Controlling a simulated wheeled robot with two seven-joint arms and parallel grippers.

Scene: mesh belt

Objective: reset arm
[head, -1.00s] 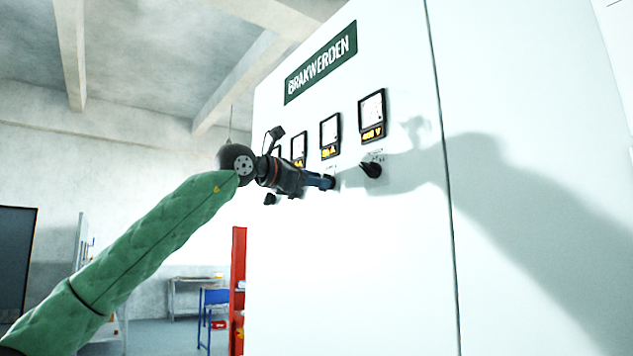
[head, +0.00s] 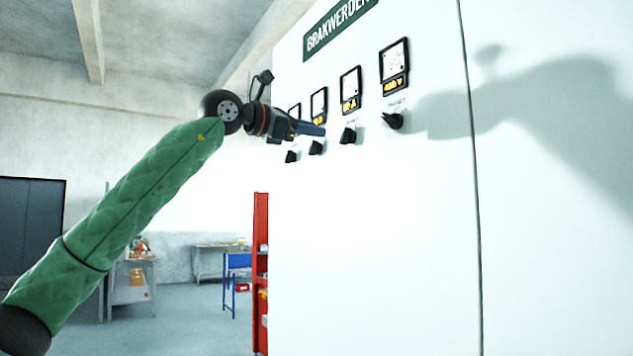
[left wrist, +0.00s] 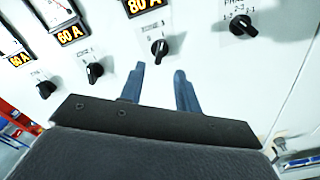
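My left arm in its green sleeve comes in from the left in the head view. My left gripper (head: 312,129) is held up in front of the white cabinet (head: 375,240), near its row of knobs. In the left wrist view its two blue fingers (left wrist: 160,88) stand apart with nothing between them. A black knob (left wrist: 159,48) sits beyond the fingertips, apart from them. My right gripper is not in view.
The cabinet bears several meters, such as the rightmost one (head: 394,68), with black knobs like this one (head: 393,121) below. A red shelf (head: 261,270) stands by the cabinet's left edge. A workbench (head: 133,280) is further back.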

